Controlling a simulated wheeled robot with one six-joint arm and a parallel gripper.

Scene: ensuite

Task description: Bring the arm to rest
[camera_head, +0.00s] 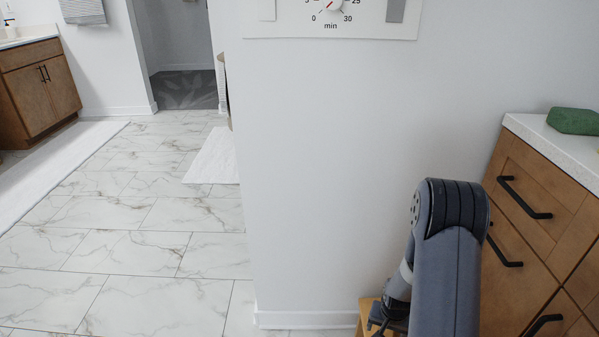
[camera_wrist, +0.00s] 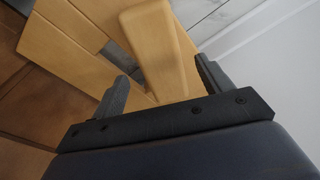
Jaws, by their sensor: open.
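My arm (camera_head: 447,260) is folded downward at the lower right of the head view, in front of the white wall and beside the wooden drawers. My gripper (camera_wrist: 162,68) shows in the wrist view with its two dark fingers spread apart. It is open, with nothing clamped in it. A pale wooden block-like piece (camera_wrist: 152,40) lies beyond and between the fingertips, over a slatted wooden stool (camera_wrist: 66,42). I cannot tell whether the fingers touch the piece. In the head view the gripper is mostly hidden behind my arm, just above the stool (camera_head: 366,309).
The drawer cabinet (camera_head: 533,225) with black handles stands close on the right, with a green object (camera_head: 573,121) on its white top. The wall (camera_head: 330,170) with a timer dial (camera_head: 331,8) is close ahead. Marble-tiled floor (camera_head: 150,250) is open at left, with white mats (camera_head: 214,158).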

